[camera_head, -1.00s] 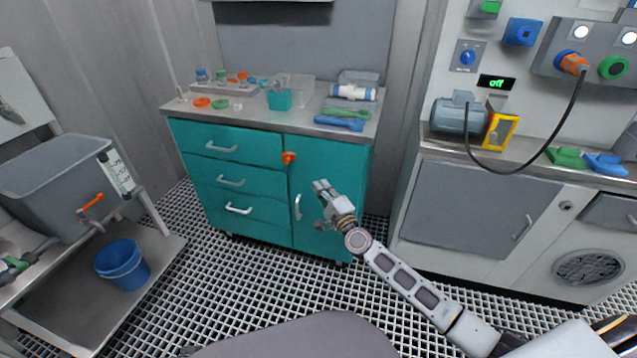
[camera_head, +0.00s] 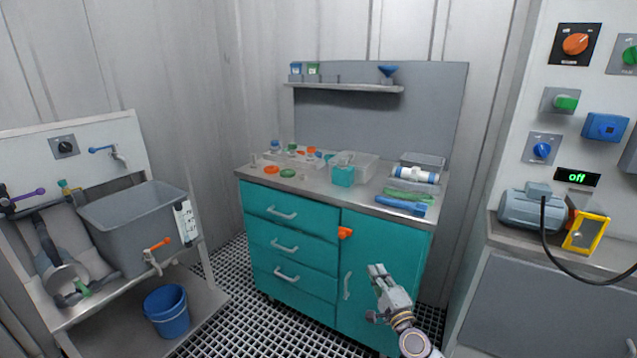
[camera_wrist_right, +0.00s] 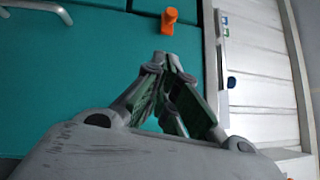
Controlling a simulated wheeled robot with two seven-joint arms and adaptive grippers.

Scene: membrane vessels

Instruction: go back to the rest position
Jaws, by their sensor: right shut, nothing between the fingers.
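My right gripper (camera_head: 377,272) is in front of the teal cabinet's door (camera_head: 375,262), just right of the door's handle. In the right wrist view the fingers of my right gripper (camera_wrist_right: 168,60) are shut with nothing between them. The orange latch (camera_head: 345,232) on the cabinet shows up and left of the gripper in the head view. It also shows just beyond the fingertips in the right wrist view (camera_wrist_right: 169,20). My left gripper is in neither view.
The cabinet top (camera_head: 330,190) holds bottles, a teal box (camera_head: 342,176), a clear bin and blue and green tools. A sink unit with a grey basin (camera_head: 135,225) and blue bucket (camera_head: 167,311) stands left. A pump (camera_head: 530,208) is on the right counter. Grating floor lies between.

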